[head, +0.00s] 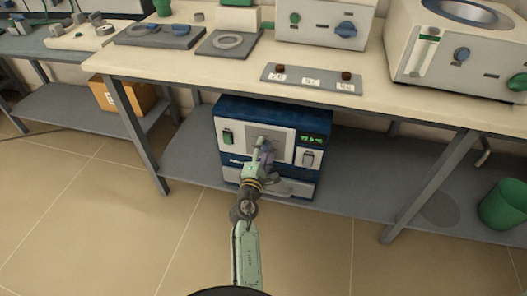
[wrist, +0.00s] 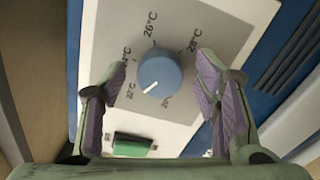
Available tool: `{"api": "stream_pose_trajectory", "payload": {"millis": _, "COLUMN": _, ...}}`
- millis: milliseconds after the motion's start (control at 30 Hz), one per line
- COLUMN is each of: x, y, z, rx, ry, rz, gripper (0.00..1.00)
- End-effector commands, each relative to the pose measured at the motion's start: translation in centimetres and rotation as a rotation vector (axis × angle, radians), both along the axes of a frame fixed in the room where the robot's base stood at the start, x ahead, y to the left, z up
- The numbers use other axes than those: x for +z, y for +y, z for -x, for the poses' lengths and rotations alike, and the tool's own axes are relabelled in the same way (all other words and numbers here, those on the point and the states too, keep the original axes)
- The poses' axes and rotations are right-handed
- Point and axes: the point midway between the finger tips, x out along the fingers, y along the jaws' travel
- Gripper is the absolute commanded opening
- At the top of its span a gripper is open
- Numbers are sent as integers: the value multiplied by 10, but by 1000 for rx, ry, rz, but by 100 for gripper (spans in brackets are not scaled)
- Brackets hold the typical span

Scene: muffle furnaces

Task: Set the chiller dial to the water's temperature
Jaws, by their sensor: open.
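The chiller (head: 230,176), a blue and white box, stands on the shelf under the bench. Its round blue dial (wrist: 160,70) is clear in the wrist view, with a white pointer line toward the lower left, near the 22°C mark. Marks for 24, 26 and 28°C run around it; the lower-right label is partly hidden. A green-digit display (head: 312,139) is at the chiller's upper right, too small to read surely. My gripper (wrist: 163,78) is open, with a finger on each side of the dial; contact is not evident. In the head view my gripper (head: 264,152) covers the dial.
A green switch (head: 227,137) is left on the chiller's front. The bench top (head: 190,72) overhangs it, with a plate of labelled knobs (head: 311,79) above. A bench leg (head: 146,150) stands left, a green bin (head: 503,205) right. Floor in front is clear.

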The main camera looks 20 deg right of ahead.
Motion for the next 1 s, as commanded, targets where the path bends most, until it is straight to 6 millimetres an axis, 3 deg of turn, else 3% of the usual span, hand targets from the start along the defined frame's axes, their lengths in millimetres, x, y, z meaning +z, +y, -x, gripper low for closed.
{"api": "stream_pose_trajectory", "payload": {"millis": 233, "x": -1, "y": 5, "z": 7, "rx": 1, "ry": 1, "rz": -1, "gripper": 56}}
{"api": "stream_pose_trajectory", "payload": {"millis": 633, "x": -1, "y": 39, "z": 57, "rx": 1, "ry": 2, "rz": 0, "gripper": 56}}
{"api": "stream_pose_trajectory", "payload": {"millis": 1000, "x": 0, "y": 42, "z": 62, "rx": 0, "ry": 0, "rz": 0, "gripper": 56}}
